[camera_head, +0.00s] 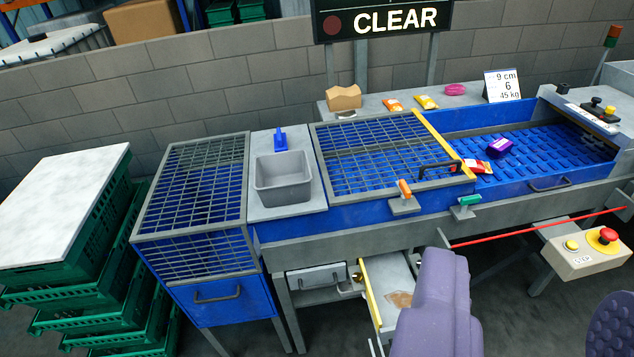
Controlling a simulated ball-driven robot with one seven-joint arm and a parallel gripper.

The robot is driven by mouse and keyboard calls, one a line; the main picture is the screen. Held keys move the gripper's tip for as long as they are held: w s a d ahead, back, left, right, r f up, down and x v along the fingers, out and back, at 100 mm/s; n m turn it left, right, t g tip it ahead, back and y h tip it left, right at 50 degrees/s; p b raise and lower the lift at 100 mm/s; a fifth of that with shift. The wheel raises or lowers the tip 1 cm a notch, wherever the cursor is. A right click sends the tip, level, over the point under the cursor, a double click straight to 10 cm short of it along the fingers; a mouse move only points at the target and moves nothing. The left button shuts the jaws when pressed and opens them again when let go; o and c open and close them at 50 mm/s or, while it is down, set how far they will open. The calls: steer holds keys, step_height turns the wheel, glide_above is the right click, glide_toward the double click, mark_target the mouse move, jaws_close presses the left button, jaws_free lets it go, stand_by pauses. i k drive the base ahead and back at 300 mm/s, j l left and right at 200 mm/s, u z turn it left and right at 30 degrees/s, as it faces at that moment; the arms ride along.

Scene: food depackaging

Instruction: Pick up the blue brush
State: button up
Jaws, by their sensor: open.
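A small blue brush (280,139) stands at the back of a grey ledge, just behind a grey rectangular bin (284,178). Its blue upright part rises from a wider blue base; the bin's rear rim is close in front of it. No gripper fingertips can be made out in the picture. Purple parts, probably of my arm, show at the lower right, well away from the brush. Nothing touches the brush.
Blue mesh-covered units (192,190) flank the ledge, the right one with a yellow-edged guard (443,142). Green crates (100,225) are stacked at left. A drawer (374,292) stands open below. An emergency-stop box (588,250) is at right. Colourful packets lie around the blue conveyor (540,145).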

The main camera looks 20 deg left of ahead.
mark_target(279, 137)
steer(key=i+j+u, duration=0.3)
steer(key=i, duration=0.8)
steer(key=i+u, duration=0.3)
steer(key=i, duration=0.85)
steer(key=j, duration=0.05)
